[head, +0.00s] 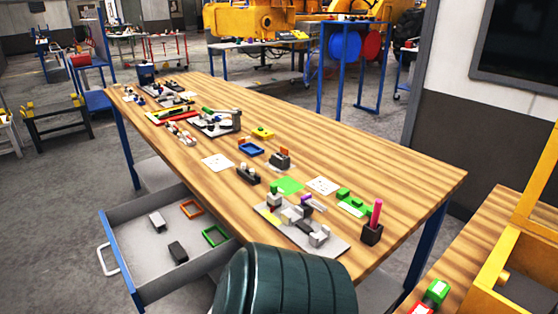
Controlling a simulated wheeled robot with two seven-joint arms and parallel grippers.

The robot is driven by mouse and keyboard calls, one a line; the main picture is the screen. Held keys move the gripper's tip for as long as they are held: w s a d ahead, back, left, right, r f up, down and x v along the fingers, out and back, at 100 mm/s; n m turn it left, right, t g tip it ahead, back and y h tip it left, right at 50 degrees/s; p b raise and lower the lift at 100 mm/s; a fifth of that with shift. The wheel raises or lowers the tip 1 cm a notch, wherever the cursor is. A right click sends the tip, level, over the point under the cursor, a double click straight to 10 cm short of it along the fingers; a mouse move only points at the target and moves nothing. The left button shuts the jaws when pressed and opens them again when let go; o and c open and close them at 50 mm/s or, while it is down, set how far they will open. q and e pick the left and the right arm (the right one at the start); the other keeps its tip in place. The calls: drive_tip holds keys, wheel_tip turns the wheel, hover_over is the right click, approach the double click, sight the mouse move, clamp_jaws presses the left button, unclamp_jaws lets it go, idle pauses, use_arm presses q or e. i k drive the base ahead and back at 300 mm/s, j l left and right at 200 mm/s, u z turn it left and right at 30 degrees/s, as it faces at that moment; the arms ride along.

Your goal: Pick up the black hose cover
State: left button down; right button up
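Several dark pieces show in the head view, and I cannot tell for sure which is the black hose cover. A small black block (178,252) lies in the open drawer (128,282), near a light grey block (156,221). On the wooden table, a long dark piece (248,176) with light knobs lies near the middle. A dark square holder (371,235) with a pink upright stick stands near the right front corner. Neither of my grippers is in view.
The drawer also holds an orange frame (191,209) and a green frame (215,236). The table (345,150) has its far right half clear. A grey plate (330,247) with small parts lies near the front edge. A yellow structure (488,287) stands at right.

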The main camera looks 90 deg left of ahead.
sight(177, 250)
drive_tip(key=u, duration=3.5)
drive_tip(key=k+z, duration=0.45)
drive_tip(key=i, duration=0.5)
